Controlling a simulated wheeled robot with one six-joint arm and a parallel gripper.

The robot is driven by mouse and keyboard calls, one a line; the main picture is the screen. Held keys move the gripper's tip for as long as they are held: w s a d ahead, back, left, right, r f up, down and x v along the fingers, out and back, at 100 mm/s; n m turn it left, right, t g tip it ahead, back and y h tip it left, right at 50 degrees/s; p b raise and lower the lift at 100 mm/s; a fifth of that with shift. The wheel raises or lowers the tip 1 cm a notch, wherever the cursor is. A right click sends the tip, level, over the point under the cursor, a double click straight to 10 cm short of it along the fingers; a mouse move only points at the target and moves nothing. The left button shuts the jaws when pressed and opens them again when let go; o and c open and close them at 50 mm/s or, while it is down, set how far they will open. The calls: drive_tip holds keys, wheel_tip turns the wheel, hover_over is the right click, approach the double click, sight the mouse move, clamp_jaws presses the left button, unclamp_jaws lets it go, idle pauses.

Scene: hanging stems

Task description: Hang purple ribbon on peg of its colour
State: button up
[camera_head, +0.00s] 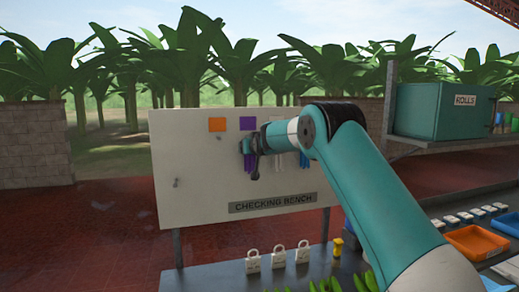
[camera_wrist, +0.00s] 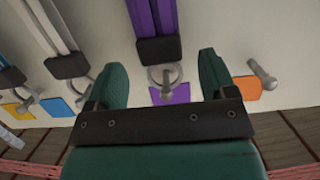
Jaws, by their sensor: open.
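The purple ribbon (camera_wrist: 152,16) hangs from a dark clip (camera_wrist: 158,48) with a metal ring (camera_wrist: 162,75). The ring appears to be around the peg (camera_wrist: 168,84) beside the purple patch (camera_wrist: 170,94). In the head view the purple ribbon (camera_head: 249,164) hangs on the board below the purple patch (camera_head: 247,123). My gripper (camera_wrist: 162,72) is open, with one finger on each side of the ring and neither visibly touching ribbon or clip. In the head view my gripper (camera_head: 251,147) is in front of the board and partly covers the ribbon.
The orange patch (camera_wrist: 246,88) has a bare peg (camera_wrist: 262,74). The board (camera_head: 190,185) stands behind a bench with padlocks (camera_head: 278,254).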

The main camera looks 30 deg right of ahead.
drive_tip(key=b+v, duration=0.8)
drive_tip(key=v, duration=0.8)
drive_tip(key=s+a+f+n+g+y, duration=0.25)
drive_tip(key=s+a+f, duration=0.25)
drive_tip(key=s+a, duration=0.3)
drive_tip(key=s+a+f+n+g+y, duration=0.25)
drive_tip(key=s+a+f+y, duration=0.2)
drive_tip(key=a, duration=0.55)
drive_tip(key=s+a+f+n+g, duration=0.1)
drive_tip(key=s+a+f+g, duration=0.2)
drive_tip(key=s, duration=0.6)
drive_tip(key=s+a+f+n+g+y, duration=0.1)
drive_tip(key=s+a+f+n+g, duration=0.1)
drive_tip(key=s, duration=0.8)
drive_tip(key=s+a+f+n+g, duration=0.2)
drive_tip(key=s+a+f+g, duration=0.2)
drive_tip(key=s, duration=0.5)
drive_tip(key=shift+s+a+f, duration=0.25)
drive_tip(key=shift+a+f, duration=0.15)
drive_tip(key=shift+f, duration=0.55)
